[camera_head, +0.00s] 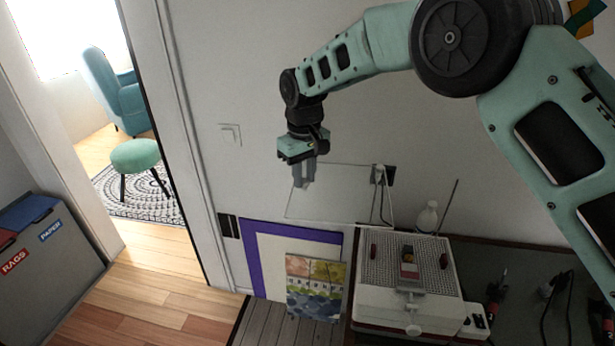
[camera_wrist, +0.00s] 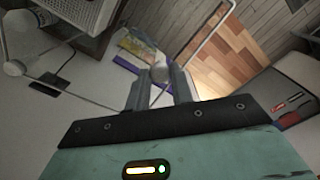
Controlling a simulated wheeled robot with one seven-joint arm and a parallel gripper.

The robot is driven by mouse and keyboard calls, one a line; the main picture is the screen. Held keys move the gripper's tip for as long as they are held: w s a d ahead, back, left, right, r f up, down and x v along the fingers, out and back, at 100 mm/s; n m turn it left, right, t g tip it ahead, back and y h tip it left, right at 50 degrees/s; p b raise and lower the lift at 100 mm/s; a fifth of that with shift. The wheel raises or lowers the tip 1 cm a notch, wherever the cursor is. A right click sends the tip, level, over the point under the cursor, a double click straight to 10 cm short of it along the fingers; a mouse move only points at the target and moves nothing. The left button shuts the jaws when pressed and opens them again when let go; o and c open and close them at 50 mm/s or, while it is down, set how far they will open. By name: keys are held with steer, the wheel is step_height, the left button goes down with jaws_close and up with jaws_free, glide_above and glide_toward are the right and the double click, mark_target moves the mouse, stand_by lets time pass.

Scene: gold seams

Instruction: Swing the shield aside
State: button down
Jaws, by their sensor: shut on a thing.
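The shield (camera_head: 345,196) is a clear panel with a thin pale frame, standing out over the left of the bench near the wall. My gripper (camera_head: 304,182) is at its upper left part, fingers pointing down, shut on it. In the wrist view, the fingers (camera_wrist: 160,84) close around a small pale knob, and the shield's thin frame rod (camera_wrist: 212,34) runs off beyond them. The shield's right end meets an upright bracket (camera_head: 379,176) by the wall. How the fingers sit on the knob is partly hidden.
A white machine with a gridded top (camera_head: 410,262) stands on the bench, right of the shield. A white bottle (camera_head: 428,217) stands behind it. A patterned colourful sheet (camera_head: 315,286) and purple-edged board (camera_head: 250,268) are below the shield. Open floor and a doorway lie left.

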steer(key=shift+w+a, duration=0.15)
steer(key=shift+w, duration=0.2)
steer(key=c, duration=1.2)
jaws_free()
steer(key=shift+r, duration=0.1)
step_height(320, 180, up, 17)
steer(key=b, duration=0.3)
steer(key=shift+r+b, duration=0.15)
steer(key=shift+b, duration=0.15)
